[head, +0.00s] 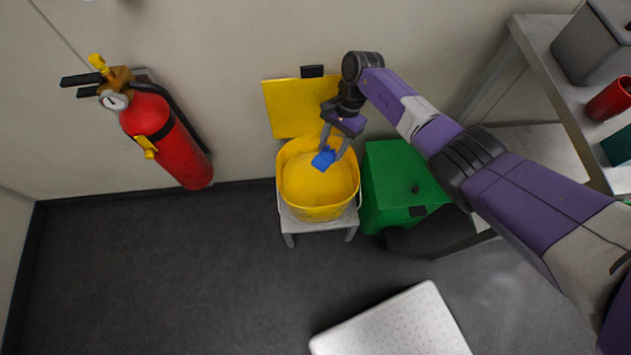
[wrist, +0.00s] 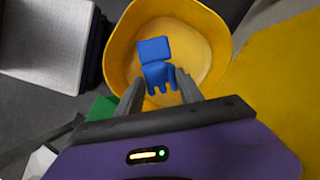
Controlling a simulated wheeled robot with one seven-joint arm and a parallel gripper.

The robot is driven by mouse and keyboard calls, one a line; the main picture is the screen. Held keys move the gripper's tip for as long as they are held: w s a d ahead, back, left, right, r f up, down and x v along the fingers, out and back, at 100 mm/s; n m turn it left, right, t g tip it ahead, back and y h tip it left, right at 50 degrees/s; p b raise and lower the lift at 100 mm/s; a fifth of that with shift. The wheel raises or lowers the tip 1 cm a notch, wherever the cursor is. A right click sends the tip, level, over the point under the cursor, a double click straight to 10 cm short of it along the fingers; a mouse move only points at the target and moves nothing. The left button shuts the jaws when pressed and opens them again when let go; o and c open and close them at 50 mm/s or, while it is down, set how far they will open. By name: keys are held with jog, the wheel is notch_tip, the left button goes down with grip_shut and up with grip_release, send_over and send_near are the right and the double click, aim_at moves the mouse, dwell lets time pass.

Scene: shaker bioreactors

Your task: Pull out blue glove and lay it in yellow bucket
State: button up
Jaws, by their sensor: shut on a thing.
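The blue glove (head: 323,159) is between the fingertips of my gripper (head: 336,148), which is shut on it. In the head view the glove shows over the inside of the yellow bucket (head: 318,212), toward its right side. In the wrist view the glove (wrist: 155,62) shows whole between the fingers of my gripper (wrist: 158,92), with the bucket's inner wall and floor (wrist: 195,50) behind it. I cannot tell whether the glove touches the bucket floor. The bucket is otherwise empty where I can see into it.
The bucket stands on a small grey stool (head: 320,228), with a yellow panel (head: 297,107) behind it. A green box (head: 393,190) is close on the right. A white slab (head: 395,325) lies in front.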

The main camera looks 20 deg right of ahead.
jog(key=o, duration=1)
jog(key=shift+c, duration=0.2)
jog(key=shift+r, duration=0.1)
notch_tip(320, 180, up, 20)
jog(key=p, duration=0.3)
